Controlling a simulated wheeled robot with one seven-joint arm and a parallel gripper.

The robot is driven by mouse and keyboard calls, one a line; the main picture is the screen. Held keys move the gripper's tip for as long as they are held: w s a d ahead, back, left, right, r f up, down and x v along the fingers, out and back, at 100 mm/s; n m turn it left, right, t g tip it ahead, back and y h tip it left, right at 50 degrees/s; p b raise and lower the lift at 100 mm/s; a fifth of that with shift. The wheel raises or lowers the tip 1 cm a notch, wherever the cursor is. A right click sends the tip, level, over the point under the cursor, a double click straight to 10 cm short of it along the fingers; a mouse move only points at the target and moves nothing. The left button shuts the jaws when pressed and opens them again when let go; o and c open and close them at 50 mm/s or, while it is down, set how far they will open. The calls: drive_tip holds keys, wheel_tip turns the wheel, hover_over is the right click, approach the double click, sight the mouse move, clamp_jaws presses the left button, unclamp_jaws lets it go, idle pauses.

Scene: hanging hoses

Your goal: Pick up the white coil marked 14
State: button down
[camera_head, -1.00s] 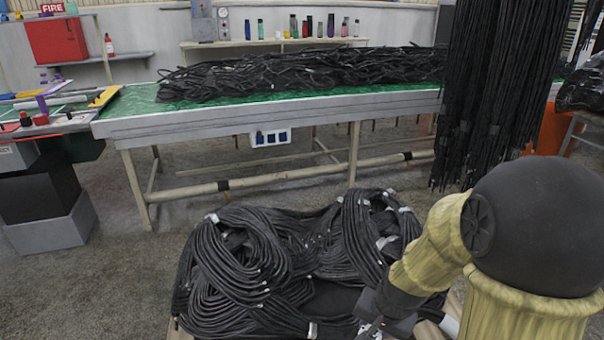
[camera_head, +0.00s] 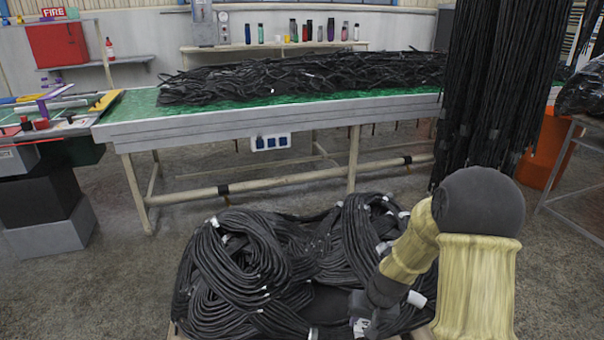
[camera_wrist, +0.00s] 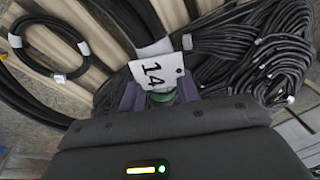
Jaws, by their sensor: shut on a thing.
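A white tag marked 14 (camera_wrist: 156,72) stands at my gripper's jaws in the wrist view. My gripper (camera_wrist: 160,97) is shut on the coil at this tag, with purple fingers either side of a green part. Just beyond the tag is a white wrap (camera_wrist: 155,49) on dark hose, so the coil looks dark rather than white. How far the fingers reach around it is hidden by the tag. In the head view my gripper (camera_head: 362,327) is low at the right of the black hose pile, and its fingers are mostly hidden.
Large black coils (camera_head: 225,265) with white bands lie around the gripper. A smaller black coil (camera_wrist: 38,28) lies on tan planks at left in the wrist view. Black hoses hang (camera_head: 490,90) at right, near my arm. A green-topped table (camera_head: 300,100) stands behind.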

drive_tip(key=shift+n, duration=0.8)
drive_tip(key=w+f, duration=0.1)
drive_tip(key=f, duration=0.1)
drive_tip(key=w+f, duration=0.1)
drive_tip(key=f, duration=0.1)
drive_tip(key=shift+w, duration=0.4)
drive_tip(key=w+a+p+v, duration=0.1)
drive_tip(key=a+p+v, duration=0.1)
drive_tip(key=p+v, duration=1.2)
drive_tip(key=w+a+r+p+v, duration=0.1)
drive_tip(key=w+a+p+v, duration=0.1)
drive_tip(key=p+v, duration=1.2)
drive_tip(key=p, duration=1)
drive_tip(key=shift+a, duration=0.25)
drive_tip(key=shift+w+a+r, duration=0.1)
